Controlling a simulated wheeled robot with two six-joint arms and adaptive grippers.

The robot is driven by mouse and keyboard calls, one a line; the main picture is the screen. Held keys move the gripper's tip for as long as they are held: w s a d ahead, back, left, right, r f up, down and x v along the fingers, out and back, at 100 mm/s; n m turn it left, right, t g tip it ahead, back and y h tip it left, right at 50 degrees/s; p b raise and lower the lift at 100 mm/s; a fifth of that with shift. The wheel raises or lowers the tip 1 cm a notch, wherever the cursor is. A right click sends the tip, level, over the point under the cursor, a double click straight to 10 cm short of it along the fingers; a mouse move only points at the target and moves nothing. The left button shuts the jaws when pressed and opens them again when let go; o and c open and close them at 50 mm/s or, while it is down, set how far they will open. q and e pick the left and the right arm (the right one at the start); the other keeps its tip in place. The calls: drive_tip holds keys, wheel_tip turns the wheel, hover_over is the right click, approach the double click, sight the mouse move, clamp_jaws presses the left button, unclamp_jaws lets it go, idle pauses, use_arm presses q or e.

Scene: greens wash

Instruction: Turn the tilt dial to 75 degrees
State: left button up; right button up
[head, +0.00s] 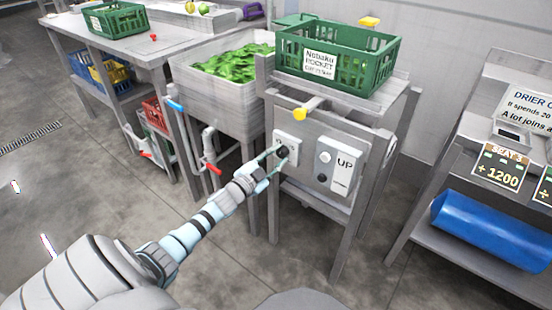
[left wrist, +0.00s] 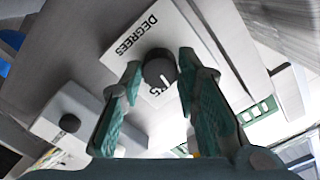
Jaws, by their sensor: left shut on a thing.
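The tilt dial (head: 283,151) is a round dark knob on a small white plate on the front of the grey stand. In the left wrist view the dial (left wrist: 158,70) sits between my fingertips, with a pale pointer mark on its lower side and the word DEGREES printed on the plate (left wrist: 133,32) above it. My left gripper (head: 277,157) is shut on the dial; its green fingers (left wrist: 160,64) lie on either side of the knob. The printed scale is partly hidden, and I cannot read the angle. My right gripper is not in view.
Right of the dial is a white UP panel (head: 342,172) with a dark knob (head: 322,178). A yellow-tipped handle (head: 301,113) sticks out above. A green crate (head: 350,82) stands on top. Left is a sink of greens (head: 232,63) with a red-handled pipe (head: 211,160).

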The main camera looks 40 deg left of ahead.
use_arm(q)
drive_tip(key=shift+f+m, duration=0.1)
drive_tip(key=shift+m, duration=0.8)
drive_tip(key=m, duration=0.2)
drive_tip(key=shift+m+b, duration=0.3)
drive_tip(key=shift+b, duration=0.1)
drive_tip(key=shift+m+b, duration=0.4)
drive_tip(key=shift+m, duration=1)
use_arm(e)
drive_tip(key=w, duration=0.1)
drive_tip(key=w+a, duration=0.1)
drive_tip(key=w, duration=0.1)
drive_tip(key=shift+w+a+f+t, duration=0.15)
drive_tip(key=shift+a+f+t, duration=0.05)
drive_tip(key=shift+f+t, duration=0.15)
use_arm(q)
drive_tip(key=o, duration=1.2)
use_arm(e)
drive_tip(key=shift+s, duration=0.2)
use_arm(q)
drive_tip(key=shift+s, duration=0.1)
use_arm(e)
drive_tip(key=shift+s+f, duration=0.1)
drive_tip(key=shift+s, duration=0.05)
